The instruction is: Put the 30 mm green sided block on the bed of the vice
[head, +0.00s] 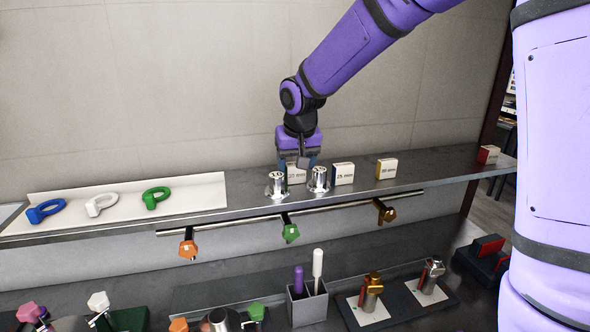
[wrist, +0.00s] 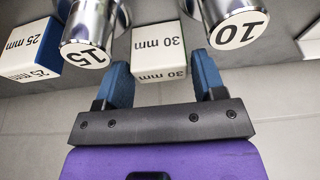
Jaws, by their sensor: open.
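My gripper (head: 297,163) is open over the shelf, its two blue fingers on either side of a white block marked 30 mm (wrist: 160,58) in the wrist view. The block stands upright on the shelf and the fingers show gaps beside it. Its coloured side is hidden, so I cannot tell whether it is green. In the head view this block (head: 294,176) is partly covered by my gripper and the steel pieces. A black device with red jaws (head: 485,262), seemingly the vice, stands lower at the far right, partly cut off by my own body.
Steel cylinders marked 15 (wrist: 86,45) and 10 (wrist: 238,28) stand close by the block. A 25 mm block (wrist: 30,50) and more blocks (head: 387,168) stand to the right in the head view. A rail (head: 340,207) with hanging coloured knobs runs along the shelf front.

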